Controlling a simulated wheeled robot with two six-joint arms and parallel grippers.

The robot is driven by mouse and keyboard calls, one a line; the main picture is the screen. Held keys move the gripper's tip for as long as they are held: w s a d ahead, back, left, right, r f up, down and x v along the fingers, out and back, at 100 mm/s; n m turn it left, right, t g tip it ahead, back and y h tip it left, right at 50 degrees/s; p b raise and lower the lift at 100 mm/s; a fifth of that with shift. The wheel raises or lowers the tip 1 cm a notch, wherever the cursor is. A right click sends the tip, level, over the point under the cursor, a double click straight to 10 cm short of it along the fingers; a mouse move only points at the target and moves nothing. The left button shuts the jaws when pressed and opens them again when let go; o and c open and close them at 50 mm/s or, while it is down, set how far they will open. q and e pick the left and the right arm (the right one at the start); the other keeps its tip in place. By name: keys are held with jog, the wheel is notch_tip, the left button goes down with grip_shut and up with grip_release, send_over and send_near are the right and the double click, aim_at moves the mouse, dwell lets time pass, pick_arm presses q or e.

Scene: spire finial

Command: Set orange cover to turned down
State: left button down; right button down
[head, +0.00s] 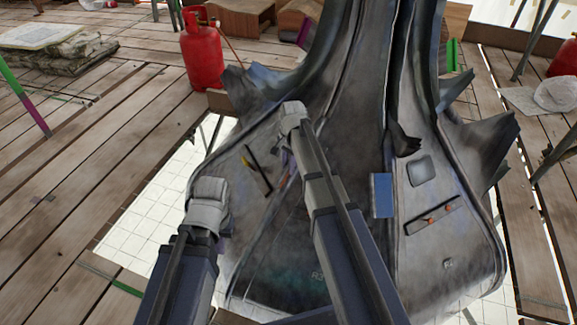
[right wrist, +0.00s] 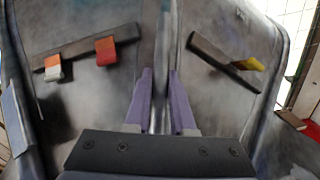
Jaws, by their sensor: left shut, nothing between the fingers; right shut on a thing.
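The orange cover (right wrist: 53,67) sits at the left end of a dark strip (right wrist: 80,50) on the metal shell, in the right wrist view. It juts from the strip toward the bottom of that picture, with a pale part. A red cover (right wrist: 105,50) is beside it. My left gripper (head: 208,205) is shut and empty, left of the right arm.
A second dark strip (right wrist: 225,62) carries a yellow cover (right wrist: 248,63). A blue box (head: 381,195) stands out between the panels. The shell (head: 330,270) flares with jagged fins. A red gas bottle (head: 201,50) stands behind on planks (head: 90,160).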

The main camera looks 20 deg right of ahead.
jog(key=shift+s, duration=0.1)
jog(key=d+f+n+t+y+b, duration=0.1)
jog(key=d+n+y+b, duration=0.1)
jog(key=n+y+b, duration=0.1)
jog(key=s+d+f+n+t+y+b, duration=0.1)
jog(key=d+f+n+t+y+b, duration=0.1)
jog(key=b, duration=0.4)
jog(key=s+d+f+n+t+y+b, duration=0.1)
jog(key=d+f+n+t+y+b, duration=0.1)
jog(key=n+y+b, duration=0.1)
jog(key=shift+d+f+n+y+b, duration=0.25)
jog(key=shift+d+n+y+b, duration=0.05)
jog(key=shift+n+b, duration=0.7)
jog(key=shift+w+d+f+n+y+b, duration=0.2)
jog(key=shift+n+y+b, duration=0.25)
jog(key=shift+b, duration=0.35)
jog(key=shift+w+d+f+n+y+b, duration=0.1)
jog(key=shift+d+n+y+b, duration=0.1)
jog(key=shift+n+y+b, duration=0.4)
jog(key=c, duration=0.8)
grip_release()
jog(key=shift+o, duration=0.2)
